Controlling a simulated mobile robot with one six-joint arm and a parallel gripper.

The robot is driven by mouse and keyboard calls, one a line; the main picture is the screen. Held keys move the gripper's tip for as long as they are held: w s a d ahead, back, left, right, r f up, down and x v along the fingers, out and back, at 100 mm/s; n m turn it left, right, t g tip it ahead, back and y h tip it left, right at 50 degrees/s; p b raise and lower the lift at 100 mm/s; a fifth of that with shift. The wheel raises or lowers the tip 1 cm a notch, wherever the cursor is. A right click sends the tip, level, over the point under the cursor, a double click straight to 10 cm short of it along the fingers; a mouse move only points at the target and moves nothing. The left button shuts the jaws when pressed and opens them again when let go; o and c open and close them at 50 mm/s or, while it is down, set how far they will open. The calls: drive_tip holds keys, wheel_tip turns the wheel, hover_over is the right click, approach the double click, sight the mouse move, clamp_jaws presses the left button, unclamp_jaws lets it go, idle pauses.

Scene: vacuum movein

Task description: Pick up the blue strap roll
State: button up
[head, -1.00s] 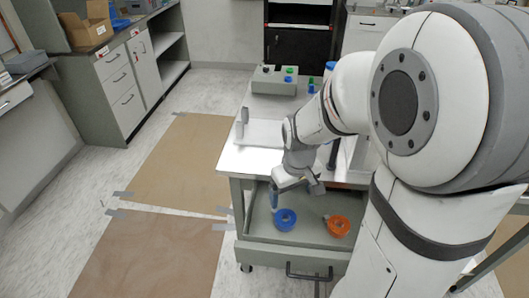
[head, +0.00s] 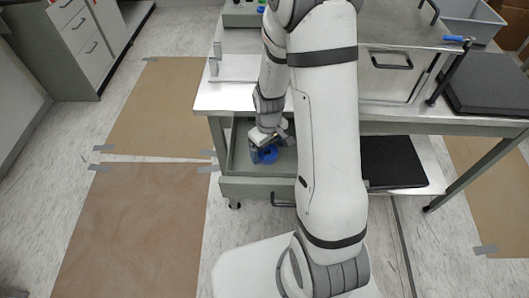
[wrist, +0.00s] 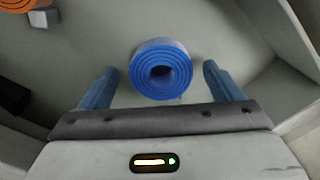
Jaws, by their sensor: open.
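The blue strap roll (wrist: 161,69) lies in the open grey drawer. In the wrist view it is between and slightly beyond the tips of my open gripper (wrist: 161,84), with a gap on each side. In the head view the blue roll (head: 267,154) shows just below my gripper (head: 262,147), partly covered by it. The drawer (head: 240,180) is pulled out under the bench top. An orange strap roll (wrist: 25,3) is at the top left corner of the wrist view. In the head view my arm hides it.
The drawer walls (wrist: 290,85) rise close around my gripper. The metal bench top (head: 240,97) overhangs behind the drawer. A black pad (head: 392,162) lies on a lower shelf to the right. Brown floor sheets (head: 140,230) lie at the left.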

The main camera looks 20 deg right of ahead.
drive_tip(key=shift+f, duration=0.4)
drive_tip(key=c, duration=1.2)
drive_tip(key=shift+o, duration=0.2)
